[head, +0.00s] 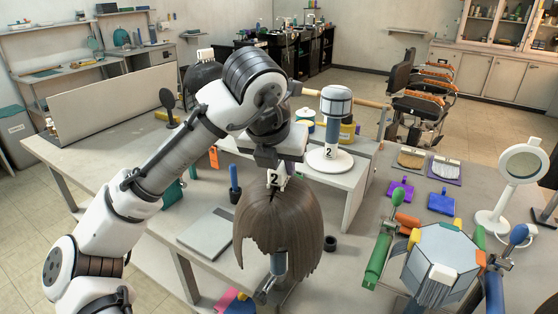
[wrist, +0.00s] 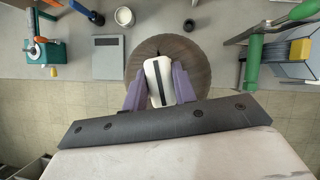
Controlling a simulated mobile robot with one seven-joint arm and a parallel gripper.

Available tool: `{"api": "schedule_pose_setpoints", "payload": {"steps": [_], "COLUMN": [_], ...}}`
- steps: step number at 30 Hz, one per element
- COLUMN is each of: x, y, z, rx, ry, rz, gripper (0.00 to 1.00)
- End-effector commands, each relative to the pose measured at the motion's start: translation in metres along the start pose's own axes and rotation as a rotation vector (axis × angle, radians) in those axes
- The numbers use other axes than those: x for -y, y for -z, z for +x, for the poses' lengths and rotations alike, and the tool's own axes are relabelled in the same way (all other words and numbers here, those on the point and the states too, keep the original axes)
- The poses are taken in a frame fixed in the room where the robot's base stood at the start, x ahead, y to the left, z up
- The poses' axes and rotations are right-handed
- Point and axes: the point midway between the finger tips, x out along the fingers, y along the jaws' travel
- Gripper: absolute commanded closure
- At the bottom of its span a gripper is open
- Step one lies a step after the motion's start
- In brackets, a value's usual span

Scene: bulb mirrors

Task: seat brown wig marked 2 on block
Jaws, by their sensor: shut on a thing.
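The brown wig (head: 277,222) hangs upright below my gripper (head: 277,168), near the front of the table. A white tab marked 2 (head: 276,181) stands on its crown. In the wrist view, the purple fingers of my gripper (wrist: 159,92) are shut on the white tab (wrist: 158,76), with the brown wig (wrist: 196,55) round below it. A blue-grey block (head: 279,263) on a dark clamp shows through the wig's front opening. Its top is hidden, so I cannot tell whether the wig rests on it. A grey-and-blue post marked 2 (head: 331,128) stands on a white round base behind.
A dark wig (head: 203,76) stands at the back left. A flat grey plate (head: 213,233) lies left of the brown wig, and a small dark cup (head: 330,243) stands to its right.

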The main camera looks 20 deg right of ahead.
Motion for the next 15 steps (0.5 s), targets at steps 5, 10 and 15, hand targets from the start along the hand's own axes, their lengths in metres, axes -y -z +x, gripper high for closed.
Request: {"api": "schedule_pose_setpoints", "payload": {"steps": [5, 10, 15], "x": [0.0000, -0.0001, 0.0000], "y": [-0.0003, -0.0001, 0.0022], "z": [-0.0005, -0.0001, 0.0040], "rx": [0.001, 0.001, 0.001], "ry": [0.000, 0.000, 0.000], "rz": [0.000, 0.000, 0.000], "gripper": [0.93, 0.93, 0.93]}}
